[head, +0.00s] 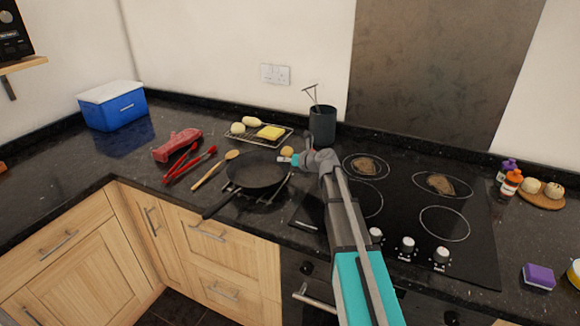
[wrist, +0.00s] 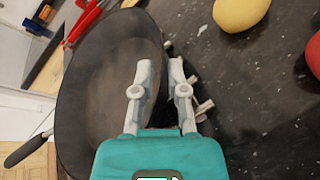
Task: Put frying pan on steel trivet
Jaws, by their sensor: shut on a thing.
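The black frying pan (head: 257,170) is at the counter's front, left of the hob, and looks roughly level. Its handle (head: 218,205) points to the front left, over the counter edge. The steel trivet (head: 276,195) is under the pan, mostly hidden; a bit of its metal shows beside the pan in the wrist view (wrist: 203,108). I cannot tell whether the pan touches it. My gripper (head: 292,160) is at the pan's right rim. In the wrist view my gripper (wrist: 160,72) has one finger inside the pan (wrist: 105,85) and one outside, shut on the rim.
A wooden spoon (head: 212,172), red tongs (head: 188,165) and a red oven glove (head: 176,145) lie left of the pan. A wire rack (head: 247,141) with food and a dark utensil pot (head: 322,126) are behind. The hob (head: 405,205) is right. A blue box (head: 113,110) stands far left.

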